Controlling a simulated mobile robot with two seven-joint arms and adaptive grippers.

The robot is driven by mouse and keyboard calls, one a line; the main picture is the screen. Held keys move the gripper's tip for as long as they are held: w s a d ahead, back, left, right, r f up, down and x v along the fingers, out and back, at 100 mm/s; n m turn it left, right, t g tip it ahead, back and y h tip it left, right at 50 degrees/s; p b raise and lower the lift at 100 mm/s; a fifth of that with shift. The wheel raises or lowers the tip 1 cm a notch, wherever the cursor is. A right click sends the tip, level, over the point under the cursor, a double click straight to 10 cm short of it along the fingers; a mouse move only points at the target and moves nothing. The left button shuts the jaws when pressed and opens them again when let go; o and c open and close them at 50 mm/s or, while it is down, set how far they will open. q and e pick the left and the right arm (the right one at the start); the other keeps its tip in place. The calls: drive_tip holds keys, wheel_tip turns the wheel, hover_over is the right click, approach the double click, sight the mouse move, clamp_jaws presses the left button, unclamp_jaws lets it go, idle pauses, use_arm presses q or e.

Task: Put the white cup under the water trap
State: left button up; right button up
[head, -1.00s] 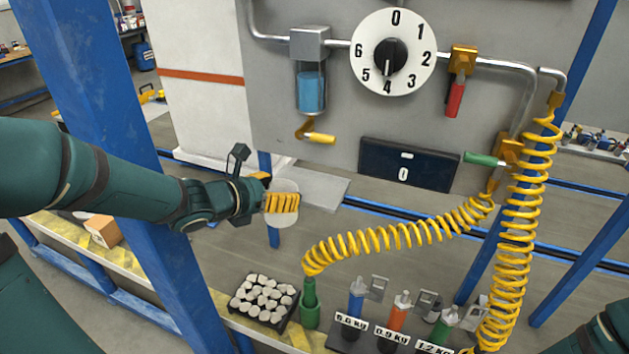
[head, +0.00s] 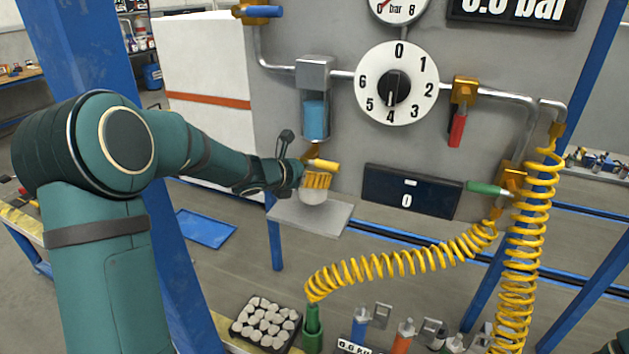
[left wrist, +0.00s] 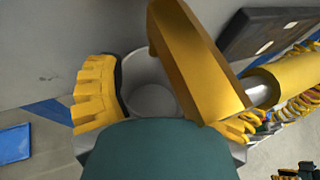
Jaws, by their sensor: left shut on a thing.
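The water trap (head: 315,118) is a blue-filled bowl under a grey block on the panel. Its brass drain with a yellow lever (head: 323,164) hangs below it. My left gripper (head: 317,181) is shut on the white cup (head: 313,197), just under the drain. In the left wrist view, the upright cup (left wrist: 152,98) looks empty between my yellow fingers, and the large yellow drain part (left wrist: 200,62) crosses close over its right side. A grey shelf (head: 325,219) lies below the cup; I cannot tell whether they touch. My right gripper is out of view.
A numbered dial (head: 421,86) and a red-handled valve (head: 457,130) are to the right. Yellow coiled hoses (head: 400,265) hang further right. A blue post (head: 185,240) stands beside my left arm.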

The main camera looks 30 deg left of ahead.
use_arm(q)
drive_tip(key=shift+w, duration=0.5)
wheel_tip(320, 180, down, 4)
drive_tip(key=shift+w+r+b, duration=0.15)
drive_tip(key=shift+b, duration=0.35)
drive_tip(key=o, duration=1.2)
drive_tip(key=shift+r, duration=0.1)
drive_tip(key=p+v, duration=0.1)
drive_tip(key=v, duration=1.1)
drive_tip(key=shift+a, duration=0.1)
